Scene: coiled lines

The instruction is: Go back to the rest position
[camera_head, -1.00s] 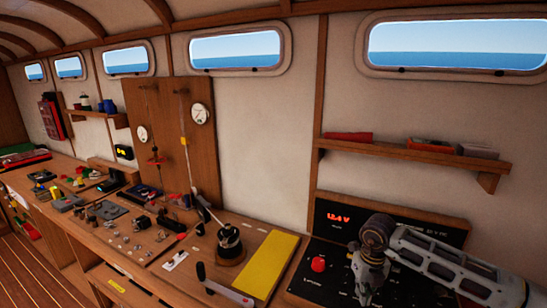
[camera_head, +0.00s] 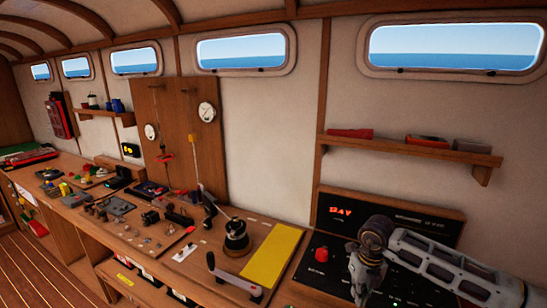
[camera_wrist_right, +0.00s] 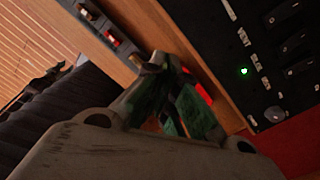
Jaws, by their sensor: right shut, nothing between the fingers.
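My right gripper (camera_head: 366,285) hangs low at the right of the head view, in front of the black switch panel (camera_head: 323,280), with its forearm coming in from the right edge. In the right wrist view its fingers (camera_wrist_right: 172,85), with green pads, are together and hold nothing. They show against the wooden bench edge and the panel, apparently apart from both. My left gripper is in neither view.
A red button (camera_head: 321,255) stands on the panel, beside a yellow mat (camera_head: 271,257). A winch (camera_head: 236,236) and a handled lever (camera_head: 232,275) sit left of it. A shelf (camera_head: 405,147) hangs above. Several small parts cover the bench further left.

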